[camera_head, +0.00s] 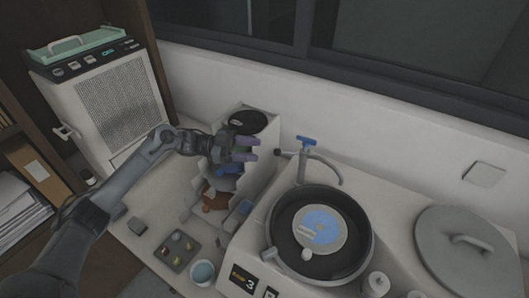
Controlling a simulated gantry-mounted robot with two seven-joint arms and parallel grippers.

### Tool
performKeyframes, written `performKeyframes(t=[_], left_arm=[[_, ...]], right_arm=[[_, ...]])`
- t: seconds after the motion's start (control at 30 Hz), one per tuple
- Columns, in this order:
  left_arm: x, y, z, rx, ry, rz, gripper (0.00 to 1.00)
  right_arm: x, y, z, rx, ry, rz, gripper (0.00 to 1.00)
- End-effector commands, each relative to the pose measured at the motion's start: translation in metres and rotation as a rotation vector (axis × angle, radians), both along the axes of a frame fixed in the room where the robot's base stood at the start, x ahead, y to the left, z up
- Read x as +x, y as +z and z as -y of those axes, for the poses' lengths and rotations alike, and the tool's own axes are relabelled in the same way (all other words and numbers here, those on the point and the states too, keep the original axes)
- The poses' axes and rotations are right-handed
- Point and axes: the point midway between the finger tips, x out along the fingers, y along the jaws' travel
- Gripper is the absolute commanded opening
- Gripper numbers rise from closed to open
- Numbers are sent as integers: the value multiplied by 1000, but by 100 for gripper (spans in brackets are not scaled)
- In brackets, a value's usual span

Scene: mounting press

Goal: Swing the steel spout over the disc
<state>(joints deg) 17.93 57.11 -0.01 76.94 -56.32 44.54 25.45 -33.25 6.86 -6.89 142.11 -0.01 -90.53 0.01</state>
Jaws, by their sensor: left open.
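The steel spout (328,169) is a thin curved tube on a post behind the black bowl, with a blue handle (306,141) on top. It arcs to the right and its end hangs near the bowl's back rim, off to the side of the disc. The disc (320,230) is round, blue and pale grey, and lies inside the black bowl (363,232). My left gripper (246,149), with purple fingertips, is open and apart from the spout, to the left of it. A dark-ended side lever (280,152) lies between them. My right gripper does not show.
A stepped rack with colored items (216,198) stands beneath my left gripper. A grey lid (462,250) lies at right. A small button pad (174,250) and a cup (203,272) sit at front left. A white cabinet (120,100) stands at back left.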

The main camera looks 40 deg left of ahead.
Motion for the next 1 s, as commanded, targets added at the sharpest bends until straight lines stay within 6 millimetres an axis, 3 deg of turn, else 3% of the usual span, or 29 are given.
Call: performKeyframes(t=[0.2, 0.57, 0.87, 1.0], left_arm=[[-12, -1, -17, 1, 1, -2, 49], [-14, 0, -20, 1, 0, -1, 49], [-8, -2, -24, 120, 29, 137, 3], [17, 7, -32, 368, 132, 431, 0]], right_arm=[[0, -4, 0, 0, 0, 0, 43], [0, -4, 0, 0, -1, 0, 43], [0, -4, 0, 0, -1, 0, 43], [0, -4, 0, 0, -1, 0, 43]])
